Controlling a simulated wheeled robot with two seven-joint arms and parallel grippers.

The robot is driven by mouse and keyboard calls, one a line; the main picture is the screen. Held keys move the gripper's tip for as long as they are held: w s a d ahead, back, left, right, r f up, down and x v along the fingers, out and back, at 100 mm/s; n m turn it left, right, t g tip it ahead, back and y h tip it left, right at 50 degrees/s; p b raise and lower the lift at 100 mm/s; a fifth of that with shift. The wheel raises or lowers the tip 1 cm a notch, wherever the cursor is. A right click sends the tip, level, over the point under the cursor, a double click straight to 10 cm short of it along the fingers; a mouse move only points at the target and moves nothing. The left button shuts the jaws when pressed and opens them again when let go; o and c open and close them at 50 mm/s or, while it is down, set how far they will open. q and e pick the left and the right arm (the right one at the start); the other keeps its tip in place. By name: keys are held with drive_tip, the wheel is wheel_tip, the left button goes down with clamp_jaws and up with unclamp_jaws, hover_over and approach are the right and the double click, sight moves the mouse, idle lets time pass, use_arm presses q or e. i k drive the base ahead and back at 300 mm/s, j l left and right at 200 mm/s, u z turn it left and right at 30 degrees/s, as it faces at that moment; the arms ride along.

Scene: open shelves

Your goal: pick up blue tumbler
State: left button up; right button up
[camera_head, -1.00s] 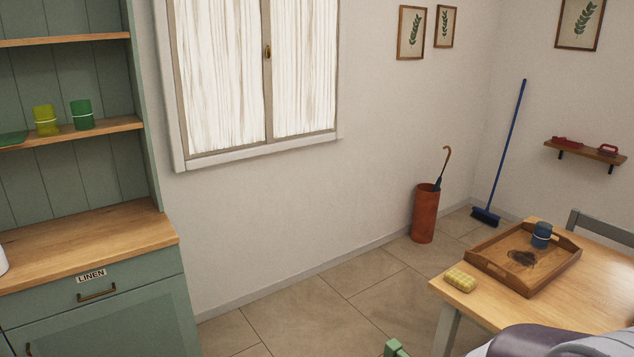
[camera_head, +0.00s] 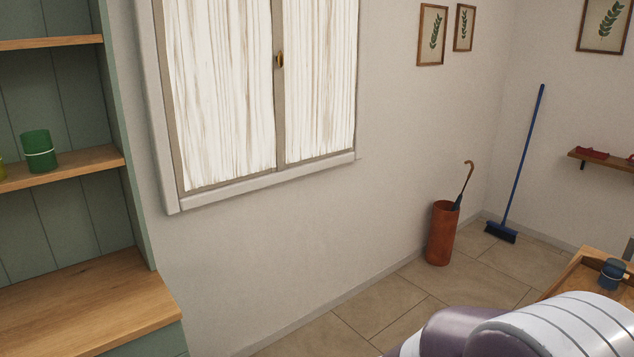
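The blue tumbler (camera_head: 613,273) stands in the wooden tray (camera_head: 577,272) at the lower right edge of the head view. My arm, a white and purple link, covers the lower right and hides much of the tray and the table under it. Neither gripper shows in the head view, so their distance from the tumbler cannot be seen.
A green cabinet with open shelves stands at the left, with a green tumbler (camera_head: 39,151) on its shelf. An umbrella stand (camera_head: 442,233) and a blue broom (camera_head: 521,165) stand by the far wall. Tiled floor (camera_head: 395,305) lies clear between.

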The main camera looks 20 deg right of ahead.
sight(613, 271)
drive_tip(key=i+l+z, duration=0.35)
drive_tip(key=i, duration=0.35)
drive_tip(key=i+z, duration=0.3)
drive_tip(key=i, duration=0.4)
drive_tip(key=i+j+z, duration=0.1)
drive_tip(key=i+z, duration=0.25)
drive_tip(key=i, duration=0.35)
drive_tip(key=i+j+z, duration=0.3)
drive_tip(key=i, duration=0.4)
drive_tip(key=i+l+z, duration=0.15)
drive_tip(key=i+z, duration=0.65)
drive_tip(key=z, duration=0.15)
drive_tip(key=i+j+z, duration=0.15)
drive_tip(key=i+z, duration=0.3)
drive_tip(key=i+j+z, duration=0.3)
drive_tip(key=z, duration=0.2)
drive_tip(key=i+z, duration=0.15)
drive_tip(key=z, duration=0.3)
drive_tip(key=i+z, duration=0.2)
drive_tip(key=z, duration=0.2)
drive_tip(key=i+z, duration=0.15)
drive_tip(key=z, duration=0.3)
drive_tip(key=i+j+z, duration=0.1)
drive_tip(key=z, duration=0.35)
drive_tip(key=i+j+z, duration=0.15)
drive_tip(key=z, duration=0.25)
drive_tip(key=i+j+z, duration=0.15)
drive_tip(key=z, duration=0.3)
